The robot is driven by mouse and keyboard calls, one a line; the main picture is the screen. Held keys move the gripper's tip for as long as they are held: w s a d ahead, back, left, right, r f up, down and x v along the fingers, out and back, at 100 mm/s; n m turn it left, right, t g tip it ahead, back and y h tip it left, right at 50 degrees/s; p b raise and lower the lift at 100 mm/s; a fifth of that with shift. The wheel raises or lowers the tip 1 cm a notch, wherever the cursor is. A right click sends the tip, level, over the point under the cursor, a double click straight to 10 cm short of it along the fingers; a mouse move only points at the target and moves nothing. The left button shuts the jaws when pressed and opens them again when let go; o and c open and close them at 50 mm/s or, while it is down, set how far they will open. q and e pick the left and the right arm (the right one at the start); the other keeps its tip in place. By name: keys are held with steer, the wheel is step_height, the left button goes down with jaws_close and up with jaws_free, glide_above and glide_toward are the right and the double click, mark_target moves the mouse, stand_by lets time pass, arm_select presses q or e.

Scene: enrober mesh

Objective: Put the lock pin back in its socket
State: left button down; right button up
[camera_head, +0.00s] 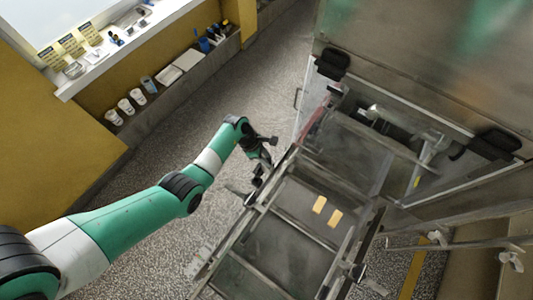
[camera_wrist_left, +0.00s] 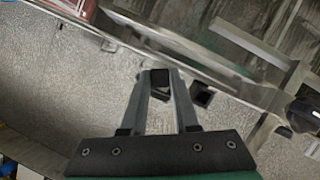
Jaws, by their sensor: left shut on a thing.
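My left gripper (camera_head: 262,166) is at the left side rail of the metal frame. In the left wrist view its fingers (camera_wrist_left: 160,85) close on a small dark block (camera_wrist_left: 160,76), which looks like the head of the lock pin. The pin's lower part is hidden. Just right of the fingertips, apart from the held piece, is a black square fitting (camera_wrist_left: 201,95) beside the rail; I cannot tell whether it is the socket. My right gripper is not in view.
The metal frame (camera_head: 232,254) carries a mesh bed with two tan pieces (camera_head: 319,205) on it. A large steel housing (camera_head: 420,50) stands behind. A round black knob (camera_wrist_left: 303,112) is on the rail. Speckled floor (camera_head: 150,220) lies open at left.

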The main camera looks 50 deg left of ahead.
arm_select(q)
steer(key=c, duration=0.6)
jaws_free()
steer(key=p+v, duration=0.3)
steer(key=v, duration=0.8)
steer(key=shift+r, duration=0.3)
